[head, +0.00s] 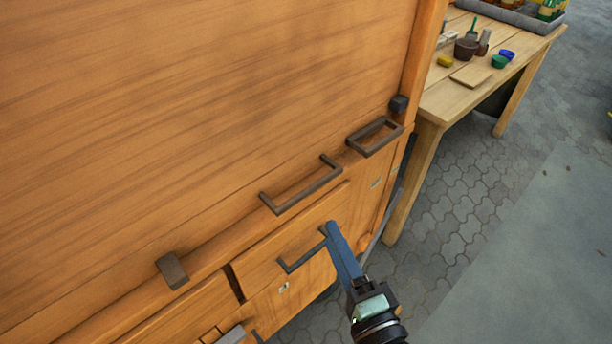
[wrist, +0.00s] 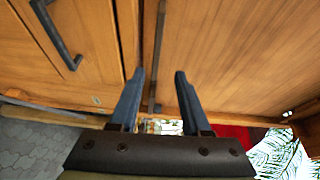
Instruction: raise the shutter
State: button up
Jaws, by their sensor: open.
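The shutter is the large wooden panel (head: 200,110) filling the upper left of the head view; it looks lowered. A dark U-shaped handle (head: 309,193) sits at its lower edge. My gripper (head: 331,226) has blue fingers and shows just below and right of that handle, overlapping the right end of a drawer handle (head: 296,262). In the wrist view my gripper (wrist: 158,75) is open, with a dark bar (wrist: 158,45) lined up between its fingers. The bar appears to be the shutter handle; I cannot tell whether it lies within the jaws. The shutter panel (wrist: 235,55) fills the right side there.
A second dark rectangular handle (head: 374,137) and small dark blocks (head: 173,270) (head: 398,104) are along the ledge. A wooden table (head: 440,103) with pots stands at the right. Paved floor (head: 450,210) between is open. The drawer handle (wrist: 57,38) shows in the wrist view.

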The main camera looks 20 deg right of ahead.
aim_at(312, 193)
jog(key=shift+m, duration=0.3)
jog(key=w, duration=0.4)
jog(key=w+p, duration=0.1)
jog(key=w, duration=0.7)
jog(key=shift+w+d+f, duration=0.2)
jog(key=shift+d+f, duration=0.1)
jog(key=shift+d, duration=0.1)
grip_shut()
dwell(0.6)
